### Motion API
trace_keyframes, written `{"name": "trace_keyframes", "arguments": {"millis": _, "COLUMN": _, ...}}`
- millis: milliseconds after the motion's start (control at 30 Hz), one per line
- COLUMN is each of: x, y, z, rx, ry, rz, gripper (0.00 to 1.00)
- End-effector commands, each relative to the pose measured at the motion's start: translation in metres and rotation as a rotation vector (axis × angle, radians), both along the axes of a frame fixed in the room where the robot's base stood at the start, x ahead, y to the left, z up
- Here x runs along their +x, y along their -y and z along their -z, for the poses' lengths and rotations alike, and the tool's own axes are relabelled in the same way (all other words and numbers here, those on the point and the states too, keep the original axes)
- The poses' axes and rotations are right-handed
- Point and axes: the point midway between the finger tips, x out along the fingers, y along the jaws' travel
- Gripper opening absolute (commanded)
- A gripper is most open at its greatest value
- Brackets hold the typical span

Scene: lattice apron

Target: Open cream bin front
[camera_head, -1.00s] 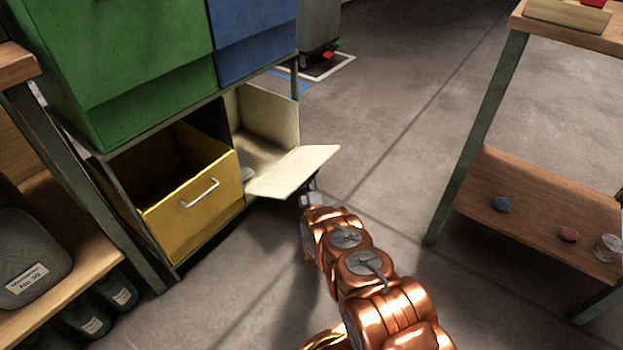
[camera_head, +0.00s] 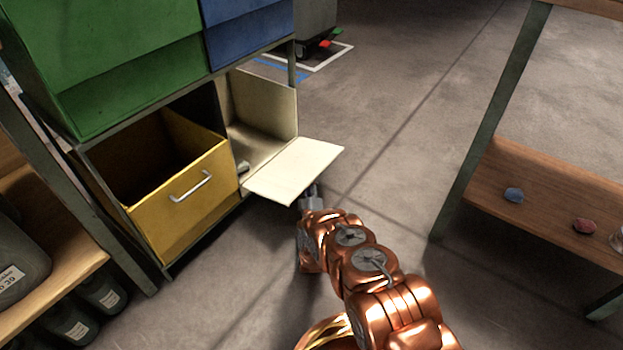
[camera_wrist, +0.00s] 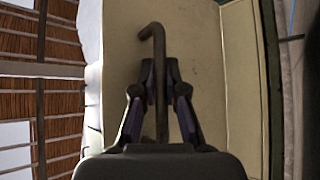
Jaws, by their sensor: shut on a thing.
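The cream bin (camera_head: 262,108) is at the lower right of the bin rack in the head view. Its front (camera_head: 297,170) is folded down and out, lying nearly flat, and the inside shows. In the wrist view the cream front (camera_wrist: 195,60) fills the middle, with a dark bar handle (camera_wrist: 158,70) bent at its far end. My gripper (camera_wrist: 160,100) has its two fingers on either side of this handle, shut on it. In the head view my gripper (camera_head: 311,195) is at the front's outer edge, its fingertips mostly hidden beneath the panel.
The yellow bin (camera_head: 185,205) with a silver handle stands open left of the cream bin. A green bin (camera_head: 110,60) and a blue bin (camera_head: 248,30) are above. A wooden shelf (camera_head: 545,205) stands at the right. Clear floor (camera_head: 400,130) lies between.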

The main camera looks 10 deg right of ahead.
Motion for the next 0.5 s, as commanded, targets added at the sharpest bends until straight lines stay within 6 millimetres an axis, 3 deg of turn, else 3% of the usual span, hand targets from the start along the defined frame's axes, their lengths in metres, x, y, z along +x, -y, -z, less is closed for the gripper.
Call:
{"name": "trace_keyframes", "arguments": {"millis": 267, "x": -0.0012, "y": 0.0067, "z": 0.0007, "rx": -0.002, "ry": -0.001, "rz": 0.014, "gripper": 0.0}}
{"name": "trace_keyframes", "arguments": {"millis": 300, "x": -0.0013, "y": 0.0066, "z": 0.0008, "rx": -0.002, "ry": -0.001, "rz": 0.014, "gripper": 0.15}}
{"name": "trace_keyframes", "arguments": {"millis": 400, "x": -0.0009, "y": 0.0056, "z": 0.0005, "rx": -0.002, "ry": -0.001, "rz": 0.011, "gripper": 0.23}}
{"name": "trace_keyframes", "arguments": {"millis": 500, "x": -0.0005, "y": 0.0038, "z": 0.0001, "rx": -0.001, "ry": -0.001, "rz": 0.008, "gripper": 0.23}}
